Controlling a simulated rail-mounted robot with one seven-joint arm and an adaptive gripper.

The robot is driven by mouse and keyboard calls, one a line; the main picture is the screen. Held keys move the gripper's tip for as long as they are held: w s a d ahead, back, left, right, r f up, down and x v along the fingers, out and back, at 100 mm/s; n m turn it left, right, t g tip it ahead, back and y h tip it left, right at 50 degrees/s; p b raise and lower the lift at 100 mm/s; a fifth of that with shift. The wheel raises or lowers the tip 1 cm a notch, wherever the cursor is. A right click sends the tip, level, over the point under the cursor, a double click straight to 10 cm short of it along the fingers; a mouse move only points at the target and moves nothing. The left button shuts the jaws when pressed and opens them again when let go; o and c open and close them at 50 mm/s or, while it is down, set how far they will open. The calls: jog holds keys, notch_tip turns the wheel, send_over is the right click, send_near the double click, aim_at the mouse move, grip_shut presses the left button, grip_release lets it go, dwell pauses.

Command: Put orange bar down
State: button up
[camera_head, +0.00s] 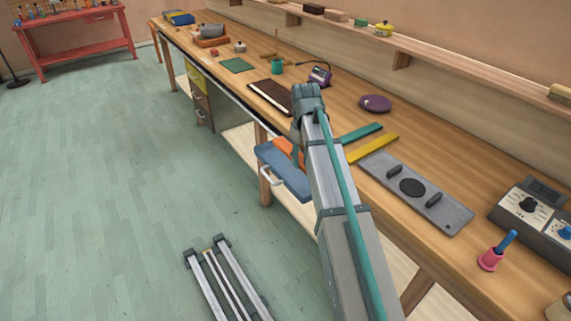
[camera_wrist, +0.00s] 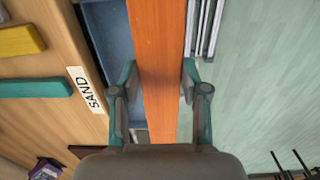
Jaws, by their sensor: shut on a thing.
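My gripper (camera_wrist: 160,80) is shut on the orange bar (camera_wrist: 157,40), with one finger on each long side. The bar runs up out of the top of the wrist view. In the head view the orange bar (camera_head: 288,147) shows over an open blue drawer (camera_head: 289,181) at the bench's front edge, and my arm hides most of the gripper. The blue drawer's inside (camera_wrist: 108,30) shows beside the bar in the wrist view. I cannot tell whether the bar touches the drawer.
A teal bar (camera_head: 360,133) and a yellow bar (camera_head: 372,148) lie on the wooden bench (camera_head: 345,103). A grey plate with two handles (camera_head: 438,203) lies to their right. A "SAND" label (camera_wrist: 87,90) is on the bench edge. Open green floor (camera_head: 110,170) lies in front.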

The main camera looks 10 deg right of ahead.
jog(key=w+f+p, duration=0.2)
jog(key=w, duration=0.5)
jog(key=p, duration=0.1)
send_over(292, 169)
jog(key=s, duration=0.1)
notch_tip(292, 169, down, 5)
jog(key=shift+d+f, duration=0.1)
jog(key=shift+f, duration=0.05)
jog(key=shift+w+f, duration=0.4)
jog(key=shift+f, duration=0.15)
jog(key=f+p, duration=0.2)
jog(key=shift+w+f, duration=0.2)
jog(key=shift+f, duration=0.65)
jog(key=shift+f, duration=0.2)
jog(key=o, duration=1.3)
jog(key=shift+c, duration=0.2)
